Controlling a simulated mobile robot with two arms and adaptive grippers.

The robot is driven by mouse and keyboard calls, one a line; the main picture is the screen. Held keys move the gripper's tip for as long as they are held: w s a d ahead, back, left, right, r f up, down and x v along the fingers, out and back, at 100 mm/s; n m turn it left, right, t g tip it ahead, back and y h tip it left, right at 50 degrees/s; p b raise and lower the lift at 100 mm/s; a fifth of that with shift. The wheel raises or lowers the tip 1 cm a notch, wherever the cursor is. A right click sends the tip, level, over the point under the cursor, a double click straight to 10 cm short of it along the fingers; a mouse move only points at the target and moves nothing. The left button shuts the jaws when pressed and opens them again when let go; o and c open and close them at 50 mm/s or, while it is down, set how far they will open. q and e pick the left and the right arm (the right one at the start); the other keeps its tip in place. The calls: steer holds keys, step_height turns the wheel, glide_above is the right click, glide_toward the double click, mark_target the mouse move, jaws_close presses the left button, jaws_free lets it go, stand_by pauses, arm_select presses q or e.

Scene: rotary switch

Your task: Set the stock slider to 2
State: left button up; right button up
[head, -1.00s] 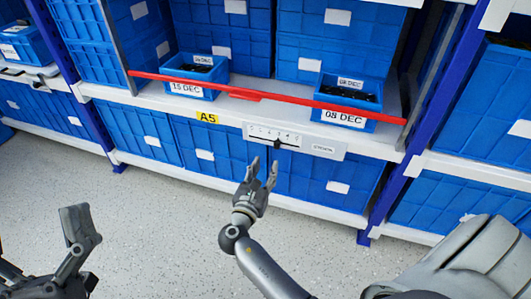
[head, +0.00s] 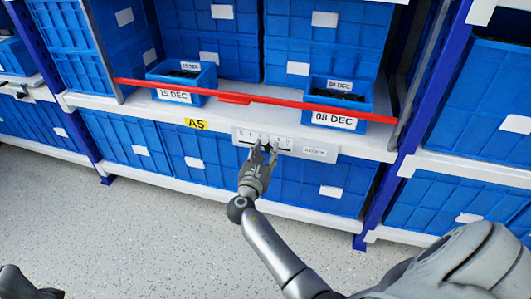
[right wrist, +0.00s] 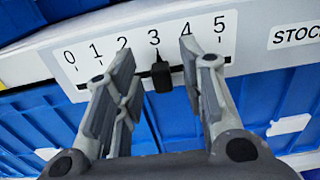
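The stock slider is a white plate (head: 318,151) on the shelf's front edge, with a scale from 0 to 5. In the right wrist view the plate (right wrist: 190,25) shows a dark slot and a black knob (right wrist: 161,77), whose pointer stands at 3. My right gripper (head: 265,150) is at the plate. In the right wrist view this gripper (right wrist: 157,57) is open, one finger on each side of the knob, with gaps visible. The left finger is near 2, the right near 4. Only a piece of my left gripper (head: 28,284) shows at the bottom left; its fingers are cut off.
A red bar (head: 235,98) crosses the shelf above the plate. Small blue bins labelled 15 DEC (head: 183,82) and 08 DEC (head: 338,103) stand behind it. A yellow A5 label (head: 196,124) is left of the plate. Blue crates (head: 317,187) fill the shelf below.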

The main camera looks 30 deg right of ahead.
jaws_close()
stand_by(0.3)
steer(key=shift+w+a, duration=1.05)
steer(key=shift+w, duration=0.15)
jaws_free()
steer(key=v, duration=1.2)
steer(key=shift+s, duration=0.1)
